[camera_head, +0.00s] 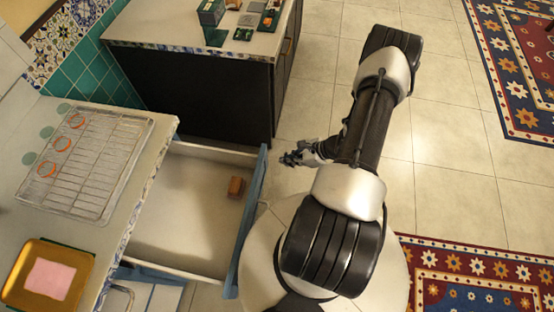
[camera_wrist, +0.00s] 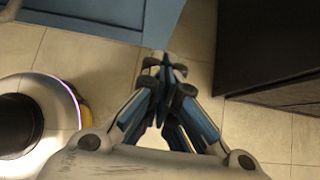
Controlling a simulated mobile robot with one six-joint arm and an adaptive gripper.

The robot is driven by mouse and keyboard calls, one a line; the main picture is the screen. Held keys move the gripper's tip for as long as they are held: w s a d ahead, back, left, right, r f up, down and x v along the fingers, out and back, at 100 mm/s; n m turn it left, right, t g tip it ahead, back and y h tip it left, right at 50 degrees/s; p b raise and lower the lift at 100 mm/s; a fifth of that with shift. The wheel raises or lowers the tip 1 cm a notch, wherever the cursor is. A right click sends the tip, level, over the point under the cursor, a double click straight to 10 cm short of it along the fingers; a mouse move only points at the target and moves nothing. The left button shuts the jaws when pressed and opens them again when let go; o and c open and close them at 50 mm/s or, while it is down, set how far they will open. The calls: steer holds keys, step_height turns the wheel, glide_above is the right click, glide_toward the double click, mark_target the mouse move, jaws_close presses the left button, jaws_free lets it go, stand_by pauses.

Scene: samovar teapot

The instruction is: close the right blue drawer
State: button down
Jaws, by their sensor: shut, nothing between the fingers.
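The blue drawer (camera_head: 250,220) is pulled out from the counter in the head view. Its inside is pale, and a small brown block (camera_head: 236,187) lies in it. The drawer's blue front panel also shows at the top left of the wrist view (camera_wrist: 105,18). My gripper (camera_head: 290,158) is beside the far end of the drawer front, on its outer side, with a small gap seen in the head view. In the wrist view my gripper (camera_wrist: 165,70) has its fingertips together and holds nothing. Whether the fingertips touch the panel is not clear.
A dark cabinet (camera_head: 195,88) stands just beyond the drawer, with small items on its top. The counter (camera_head: 135,190) holds a wire rack (camera_head: 88,160) and a yellow tray (camera_head: 75,270). Tiled floor (camera_head: 440,160) is open to the right, with patterned rugs (camera_head: 480,270) beyond.

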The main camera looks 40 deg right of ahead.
mark_target(266, 161)
steer(key=shift+w+a, duration=0.65)
steer(key=shift+w, duration=0.2)
steer(key=shift+w+a, duration=0.65)
steer(key=shift+w, duration=0.15)
